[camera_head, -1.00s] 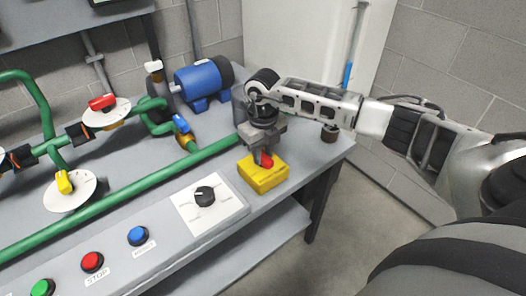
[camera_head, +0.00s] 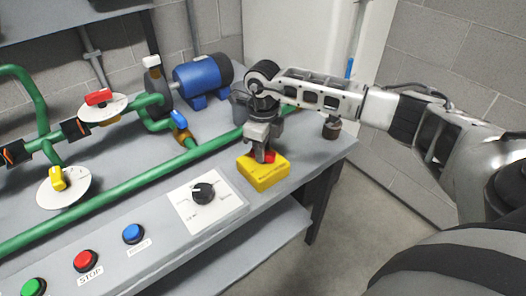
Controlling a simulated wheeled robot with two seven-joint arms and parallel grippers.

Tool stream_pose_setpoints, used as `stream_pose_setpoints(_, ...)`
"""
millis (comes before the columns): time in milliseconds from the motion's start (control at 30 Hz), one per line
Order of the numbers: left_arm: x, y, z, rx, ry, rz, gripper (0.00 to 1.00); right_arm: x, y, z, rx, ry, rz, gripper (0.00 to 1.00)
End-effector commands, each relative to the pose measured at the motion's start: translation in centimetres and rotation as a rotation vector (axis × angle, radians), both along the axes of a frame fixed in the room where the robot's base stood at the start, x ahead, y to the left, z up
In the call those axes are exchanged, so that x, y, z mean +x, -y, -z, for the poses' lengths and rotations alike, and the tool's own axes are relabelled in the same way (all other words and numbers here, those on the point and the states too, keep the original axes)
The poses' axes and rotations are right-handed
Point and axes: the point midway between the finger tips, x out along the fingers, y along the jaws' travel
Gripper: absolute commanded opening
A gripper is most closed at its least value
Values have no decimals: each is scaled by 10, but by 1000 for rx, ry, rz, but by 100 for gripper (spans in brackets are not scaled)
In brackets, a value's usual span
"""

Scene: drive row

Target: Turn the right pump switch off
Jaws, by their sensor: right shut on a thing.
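A yellow box (camera_head: 264,178) with a red handle (camera_head: 270,156) on top stands near the front right edge of the workbench. My right gripper (camera_head: 264,156) points down over it and is shut on the red handle, which its fingers partly hide. Lettering on the box's front is too small to read. A black rotary knob (camera_head: 203,192) on a white plate (camera_head: 222,207) is left of the box, apart from the gripper. My left gripper is not in view.
A blue motor (camera_head: 204,80) and green pipes (camera_head: 105,197) with coloured valve handles lie behind and left. A red button (camera_head: 86,261) and a blue button (camera_head: 133,233) line the front edge. A dark round part (camera_head: 331,129) hangs by the bench's right end.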

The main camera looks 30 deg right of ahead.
Motion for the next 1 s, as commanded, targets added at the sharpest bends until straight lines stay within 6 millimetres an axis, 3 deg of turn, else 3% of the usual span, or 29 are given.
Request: stream_pose_setpoints(1000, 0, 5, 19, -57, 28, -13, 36, 1, 0, 0, 0, 4, -914, 1)
